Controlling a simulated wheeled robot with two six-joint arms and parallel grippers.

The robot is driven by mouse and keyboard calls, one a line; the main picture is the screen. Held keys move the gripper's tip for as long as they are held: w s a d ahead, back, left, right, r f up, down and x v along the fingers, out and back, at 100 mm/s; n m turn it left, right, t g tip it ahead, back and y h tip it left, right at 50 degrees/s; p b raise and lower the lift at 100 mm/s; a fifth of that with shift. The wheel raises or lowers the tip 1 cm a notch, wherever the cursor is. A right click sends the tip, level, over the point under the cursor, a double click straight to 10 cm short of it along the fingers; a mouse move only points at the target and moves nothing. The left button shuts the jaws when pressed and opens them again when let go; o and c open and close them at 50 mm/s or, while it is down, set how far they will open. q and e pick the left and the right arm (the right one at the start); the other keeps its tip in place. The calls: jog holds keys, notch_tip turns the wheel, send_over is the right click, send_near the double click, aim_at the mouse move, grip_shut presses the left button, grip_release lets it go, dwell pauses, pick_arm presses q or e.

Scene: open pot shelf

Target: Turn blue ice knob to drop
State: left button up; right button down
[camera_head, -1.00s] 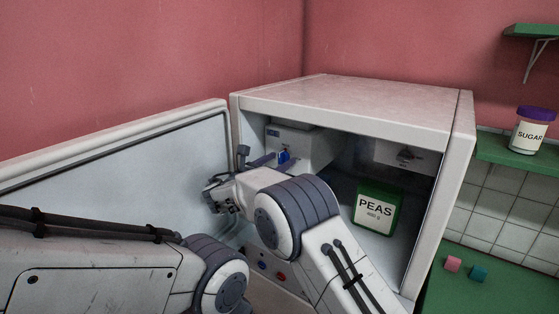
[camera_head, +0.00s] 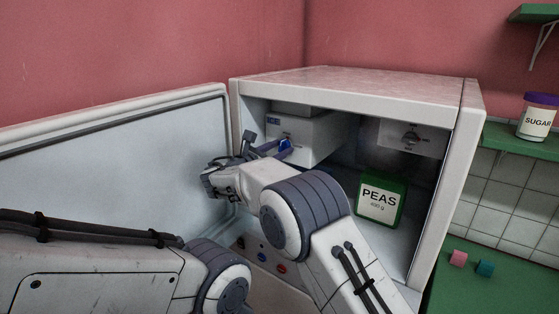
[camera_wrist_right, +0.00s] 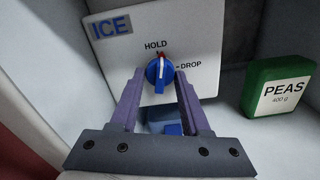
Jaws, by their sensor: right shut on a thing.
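The blue knob (camera_head: 285,146) is on the front of a white ice box (camera_head: 316,133) inside the open cabinet. In the right wrist view the knob (camera_wrist_right: 158,73) has a white pointer line facing up toward HOLD and a small red mark; DROP is printed to its right. My right gripper (camera_wrist_right: 159,76) is shut on the knob, one purple finger on each side. In the head view the right gripper (camera_head: 272,149) reaches it from the left. My left gripper is not in view; only part of my left arm shows at lower left.
The cabinet door (camera_head: 120,155) stands open at left. A green PEAS box (camera_head: 381,199) stands inside, right of my right arm. A second dial (camera_head: 410,139) is on the back right. Blue blocky shapes (camera_wrist_right: 165,121) show below the knob. A SUGAR jar (camera_head: 538,120) stands outside, right.

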jog(key=m+b, duration=0.2)
jog(key=b, duration=0.1)
jog(key=m+b, duration=0.6)
jog(key=shift+a+f+b, duration=0.2)
jog(key=shift+f+b, duration=0.1)
jog(key=shift+r+m+b, duration=0.15)
jog(key=shift+m+b, duration=0.85)
jog(key=shift+m, duration=0.75)
jog(key=shift+r+m+b, duration=0.1)
jog(key=shift+m+b, duration=0.85)
jog(key=shift+m, duration=0.8)
jog(key=shift+c, duration=2)
grip_release()
jog(key=shift+r, duration=0.15)
